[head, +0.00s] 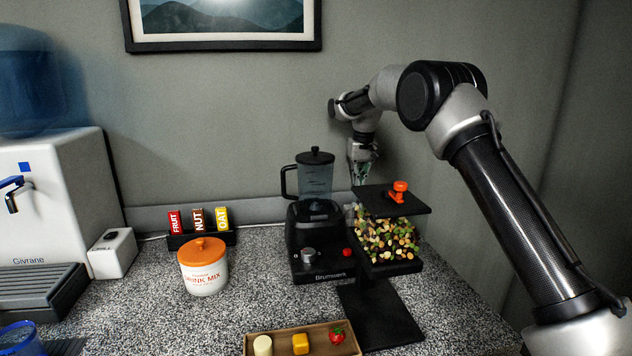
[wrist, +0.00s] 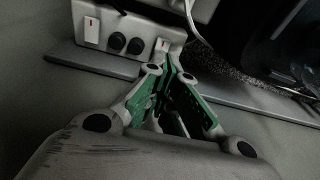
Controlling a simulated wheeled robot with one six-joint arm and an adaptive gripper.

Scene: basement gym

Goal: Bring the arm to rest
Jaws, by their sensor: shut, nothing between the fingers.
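My arm reaches in from the right in the head view and bends over toward the back wall. My gripper (head: 361,176) points down behind the trail mix dispenser (head: 388,240), near the wall and to the right of the blender (head: 315,180). Its lower end is partly hidden by the dispenser's black top. In the wrist view my gripper (wrist: 172,72) shows its green-lined fingers brought together, with nothing held. Beyond the fingers is a white wall socket box (wrist: 128,38) with dark round outlets and a switch.
A wooden tray (head: 254,345) with small food pieces lies at the front. A drink mix jar (head: 203,278), a bar rack (head: 187,238) and a water dispenser (head: 45,190) stand to the left. Speckled counter (head: 245,295) is clear between jar and blender.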

